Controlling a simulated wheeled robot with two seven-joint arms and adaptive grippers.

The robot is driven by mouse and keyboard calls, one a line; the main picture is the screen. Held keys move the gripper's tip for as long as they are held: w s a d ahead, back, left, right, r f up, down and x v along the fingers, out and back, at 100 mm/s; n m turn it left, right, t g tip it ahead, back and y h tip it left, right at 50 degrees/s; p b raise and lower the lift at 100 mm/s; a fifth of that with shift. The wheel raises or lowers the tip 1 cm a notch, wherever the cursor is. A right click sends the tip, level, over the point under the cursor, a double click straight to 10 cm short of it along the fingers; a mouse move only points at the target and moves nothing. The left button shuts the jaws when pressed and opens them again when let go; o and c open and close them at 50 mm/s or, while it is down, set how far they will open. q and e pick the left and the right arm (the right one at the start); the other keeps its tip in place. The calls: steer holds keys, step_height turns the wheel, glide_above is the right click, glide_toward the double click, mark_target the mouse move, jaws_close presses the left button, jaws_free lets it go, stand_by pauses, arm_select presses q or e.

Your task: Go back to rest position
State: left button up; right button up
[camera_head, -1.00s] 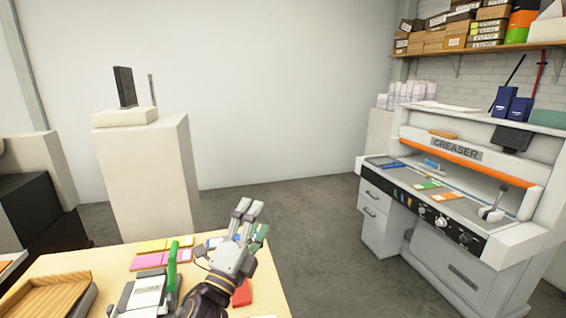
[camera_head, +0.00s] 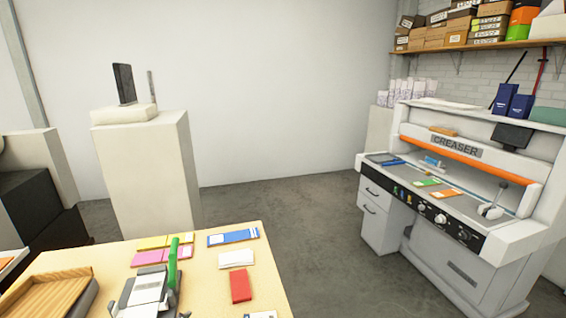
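Neither of my grippers shows in the head view now. The wooden table (camera_head: 205,285) at the bottom left is fully uncovered by my arms. On it lie a blue card stack (camera_head: 233,237), a white one (camera_head: 236,258), a red one (camera_head: 240,286), pink ones (camera_head: 150,257) and yellow ones (camera_head: 153,242). A grey device with a green lever (camera_head: 173,262) stands among them near the front.
A wooden tray (camera_head: 45,298) sits at the table's left. A pale pedestal (camera_head: 150,175) stands behind the table. The creaser machine (camera_head: 455,200) is at the right, under a shelf of boxes (camera_head: 470,45). Grey floor (camera_head: 325,235) between table and creaser is clear.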

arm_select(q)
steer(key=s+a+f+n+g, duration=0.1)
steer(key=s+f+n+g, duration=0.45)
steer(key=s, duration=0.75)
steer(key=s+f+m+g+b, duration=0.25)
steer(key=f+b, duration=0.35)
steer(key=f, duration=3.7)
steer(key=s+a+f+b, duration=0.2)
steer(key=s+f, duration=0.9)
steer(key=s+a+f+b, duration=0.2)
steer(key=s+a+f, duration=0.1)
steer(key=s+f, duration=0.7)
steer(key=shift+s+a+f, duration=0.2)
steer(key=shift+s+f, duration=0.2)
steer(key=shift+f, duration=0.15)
